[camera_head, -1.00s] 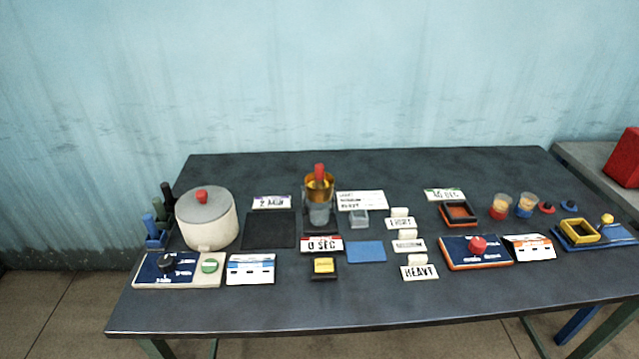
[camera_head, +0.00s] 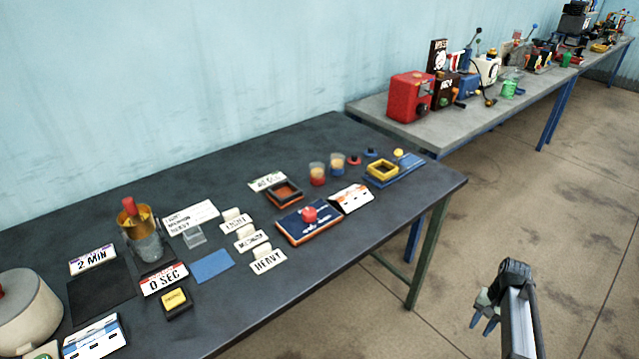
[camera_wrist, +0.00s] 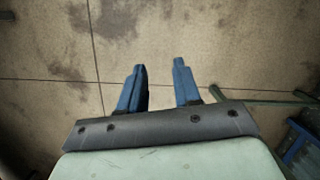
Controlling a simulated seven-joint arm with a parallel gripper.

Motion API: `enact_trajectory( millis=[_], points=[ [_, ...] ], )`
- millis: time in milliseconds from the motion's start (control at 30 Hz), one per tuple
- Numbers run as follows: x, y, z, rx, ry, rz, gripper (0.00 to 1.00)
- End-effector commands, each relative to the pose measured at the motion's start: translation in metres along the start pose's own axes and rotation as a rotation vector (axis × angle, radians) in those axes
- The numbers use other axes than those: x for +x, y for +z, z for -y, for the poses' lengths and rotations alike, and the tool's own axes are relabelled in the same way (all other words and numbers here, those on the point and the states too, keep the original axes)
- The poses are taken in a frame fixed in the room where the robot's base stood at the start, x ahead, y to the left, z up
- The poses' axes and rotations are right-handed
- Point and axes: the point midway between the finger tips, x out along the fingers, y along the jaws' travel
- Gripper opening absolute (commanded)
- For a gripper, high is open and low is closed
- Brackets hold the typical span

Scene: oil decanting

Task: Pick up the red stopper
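The red stopper (camera_head: 354,160) is a small, low disc with a knob on the dark table, near its far right part. My gripper (camera_head: 484,318) is at the lower right of the head view, off the table's right end and well away from the stopper. In the wrist view its two blue fingers (camera_wrist: 160,66) are apart with nothing between them, above bare floor.
The dark table (camera_head: 340,245) has a clear strip along its front edge. A yellow frame on a blue base (camera_head: 383,170) stands right of the stopper. Nearer are a red-button box (camera_head: 309,214) and a white-and-orange card (camera_head: 351,198). A grey bench (camera_head: 400,128) with machines lies behind.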

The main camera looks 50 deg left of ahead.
Motion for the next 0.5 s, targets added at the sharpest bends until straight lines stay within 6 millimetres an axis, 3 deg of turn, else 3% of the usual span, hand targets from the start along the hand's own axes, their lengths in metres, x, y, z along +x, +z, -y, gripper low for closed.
enact_trajectory(
  millis=[33,233,367,500],
  points=[
    [-0.021,-0.013,0.018,-0.013,-0.002,-0.016,0.33],
    [-0.098,-0.033,0.079,-0.059,-0.011,-0.062,0.33],
    [-0.149,-0.039,0.124,-0.091,-0.018,-0.09,0.33],
    [-0.205,-0.035,0.182,-0.131,-0.021,-0.121,0.33]
  ],
)
